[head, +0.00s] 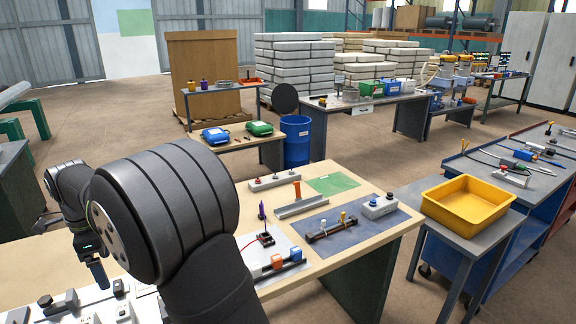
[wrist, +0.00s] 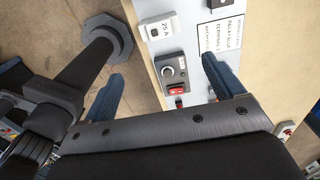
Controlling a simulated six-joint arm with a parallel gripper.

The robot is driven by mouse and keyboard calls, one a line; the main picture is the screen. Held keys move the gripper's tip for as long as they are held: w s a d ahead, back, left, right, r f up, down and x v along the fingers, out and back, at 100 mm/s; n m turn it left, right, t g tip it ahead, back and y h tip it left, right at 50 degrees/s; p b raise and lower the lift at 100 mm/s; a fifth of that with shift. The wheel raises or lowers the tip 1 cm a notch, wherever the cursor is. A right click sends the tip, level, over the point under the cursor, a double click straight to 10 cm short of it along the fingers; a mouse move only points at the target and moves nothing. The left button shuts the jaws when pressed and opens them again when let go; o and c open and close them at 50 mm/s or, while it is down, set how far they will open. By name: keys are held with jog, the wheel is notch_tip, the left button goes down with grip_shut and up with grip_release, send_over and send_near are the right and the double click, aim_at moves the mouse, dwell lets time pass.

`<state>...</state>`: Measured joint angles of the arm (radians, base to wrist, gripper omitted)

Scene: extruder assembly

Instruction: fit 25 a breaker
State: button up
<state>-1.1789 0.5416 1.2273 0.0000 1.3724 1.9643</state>
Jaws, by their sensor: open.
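My gripper (wrist: 163,68) is open and empty, its two blue fingers spread wide in the wrist view. Beyond and between the fingers is a pale panel (wrist: 195,88) with a white piece marked "25 A" (wrist: 157,28). I cannot tell whether that piece is the breaker itself or a labelled holder. Below it is a grey unit with a round knob (wrist: 168,71) and a red switch (wrist: 176,91). In the head view my gripper (head: 97,272) is at the lower left, above a white board (head: 90,306) with small white and dark parts, largely cut off.
My arm hides part of the wooden bench (head: 335,257). To its right lie a blue mat (head: 368,234) with a dark bar, a grey channel (head: 301,206) and a green sheet (head: 334,184). A yellow tray (head: 468,200) stands on a side table.

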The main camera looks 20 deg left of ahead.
aim_at(122, 311)
jog(key=c, duration=0.5)
notch_tip(122, 311, down, 17)
jog(key=n, duration=1.8)
jog(key=shift+s+a+f, duration=0.1)
jog(key=shift+f, duration=0.05)
